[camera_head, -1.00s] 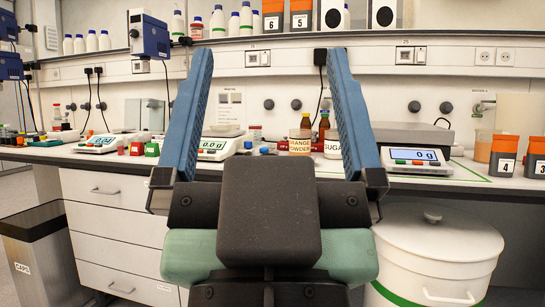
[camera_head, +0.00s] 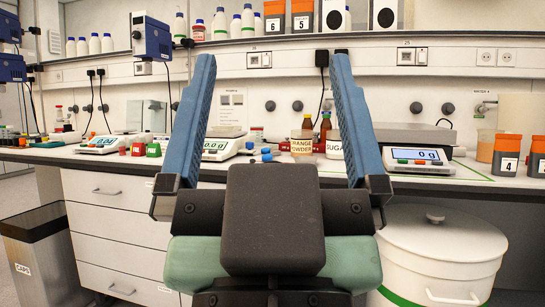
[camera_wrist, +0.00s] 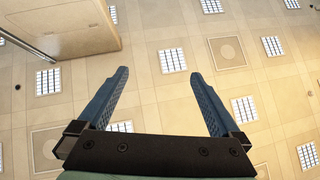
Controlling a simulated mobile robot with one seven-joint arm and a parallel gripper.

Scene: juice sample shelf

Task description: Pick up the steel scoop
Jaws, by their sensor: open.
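My gripper (camera_head: 268,112) is open and empty in the head view, its two blue fingers pointing up in front of the bench. In the wrist view my gripper (camera_wrist: 162,98) is also open, with only a tiled, lit surface like a ceiling beyond it. I cannot make out a steel scoop in either view. Part of the bench behind my fingers and wrist is hidden.
The bench (camera_head: 490,183) runs across the view. It bears a jar labelled orange powder (camera_head: 302,146), a sugar jar (camera_head: 333,147), a right-hand scale (camera_head: 416,159) and numbered containers (camera_head: 506,154). A large white lidded bin (camera_head: 440,245) stands below at right, a caps bin (camera_head: 48,255) at left.

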